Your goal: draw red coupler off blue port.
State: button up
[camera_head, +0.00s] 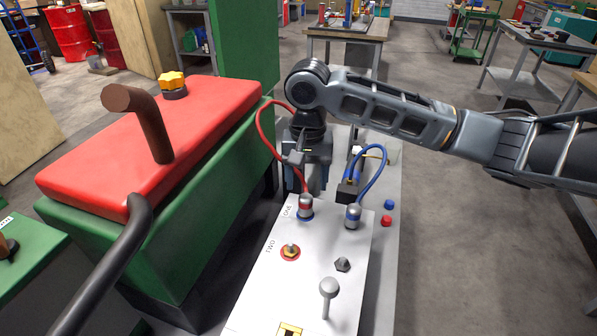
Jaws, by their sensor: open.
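The red coupler (306,199) stands upright on the blue port (305,215), beside the label ONE on the grey panel (262,292). A red hose (262,135) loops up from the coupler and passes behind my arm. My gripper (305,184) points down just behind and above the coupler, with its fingers apart and nothing seen held. Whether the fingers stand around the coupler or behind it is hard to tell. A second port with a red ring (290,253) sits uncovered by the label TWO.
A blue-banded coupler (353,213) with a blue hose (382,165) stands close to the right. A blue cap (389,205) and a red cap (386,220) lie beyond it. A ball-topped lever (328,288) rises in front. A red-topped green machine (200,120) stands left.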

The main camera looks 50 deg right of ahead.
aim_at(306, 196)
jog(key=shift+f+b, duration=3.4)
jog(key=shift+c, duration=0.2)
jog(key=c, duration=1.1)
jog(key=shift+r, duration=0.1)
jog(key=shift+c, duration=0.2)
jog(key=shift+r+p, duration=1.1)
jog(key=shift+p, duration=0.6)
jog(key=shift+r+p, duration=2)
jog(key=shift+p, duration=0.1)
